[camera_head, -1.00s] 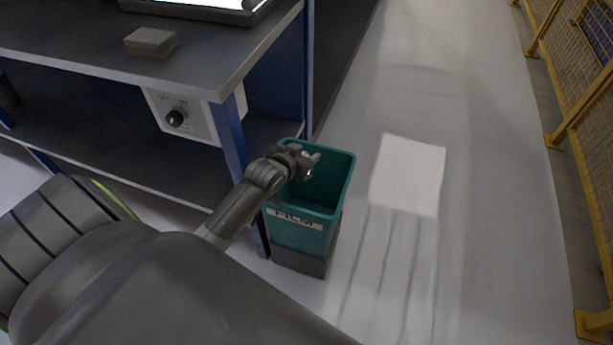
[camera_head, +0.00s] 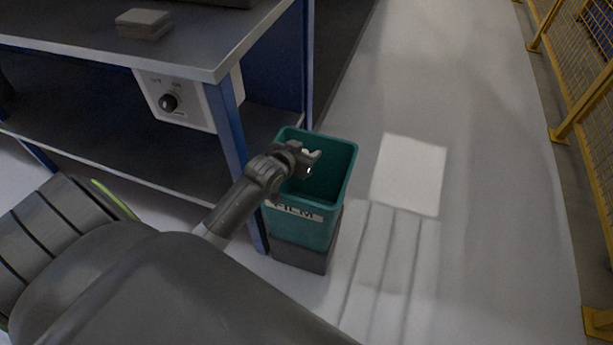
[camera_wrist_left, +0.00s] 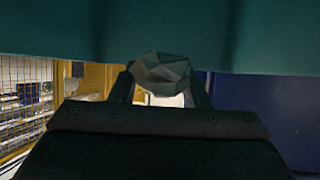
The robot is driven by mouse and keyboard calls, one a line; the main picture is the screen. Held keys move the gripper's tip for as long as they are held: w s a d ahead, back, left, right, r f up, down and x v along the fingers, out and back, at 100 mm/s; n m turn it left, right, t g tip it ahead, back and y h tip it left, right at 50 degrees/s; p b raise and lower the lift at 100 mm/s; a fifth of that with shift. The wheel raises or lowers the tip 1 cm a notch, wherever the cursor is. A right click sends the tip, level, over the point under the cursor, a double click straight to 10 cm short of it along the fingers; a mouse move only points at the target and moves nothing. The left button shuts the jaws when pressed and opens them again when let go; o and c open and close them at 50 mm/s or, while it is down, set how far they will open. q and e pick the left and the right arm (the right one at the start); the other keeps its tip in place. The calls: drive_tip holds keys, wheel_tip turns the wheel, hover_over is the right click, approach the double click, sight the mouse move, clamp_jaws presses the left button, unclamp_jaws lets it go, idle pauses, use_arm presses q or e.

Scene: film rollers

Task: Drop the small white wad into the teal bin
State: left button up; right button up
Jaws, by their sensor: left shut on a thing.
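The teal bin (camera_head: 312,222) stands on a dark base beside the workbench, its open top facing up and lettering on its front. My left gripper (camera_head: 312,161) is over the bin's opening, near its left side. In the left wrist view my left gripper (camera_wrist_left: 160,88) is shut on the small white wad (camera_wrist_left: 161,72), which looks grey and faceted there. The bin's teal wall (camera_wrist_left: 160,30) fills the top of that view. In the head view the wad is mostly hidden by the fingers. My right gripper is not in view.
A dark workbench (camera_head: 200,55) with blue legs stands to the left of the bin. It carries a grey block (camera_head: 143,23), and a white control box (camera_head: 185,100) with a knob hangs below its top. A yellow mesh fence (camera_head: 580,90) runs along the right. The floor between is clear.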

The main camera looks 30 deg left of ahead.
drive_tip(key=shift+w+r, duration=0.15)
use_arm(q)
drive_tip(key=o, duration=1.1)
drive_tip(key=p+v, duration=0.1)
drive_tip(key=v, duration=0.2)
drive_tip(key=p+v, duration=0.4)
drive_tip(key=v, duration=1)
drive_tip(key=shift+s, duration=0.2)
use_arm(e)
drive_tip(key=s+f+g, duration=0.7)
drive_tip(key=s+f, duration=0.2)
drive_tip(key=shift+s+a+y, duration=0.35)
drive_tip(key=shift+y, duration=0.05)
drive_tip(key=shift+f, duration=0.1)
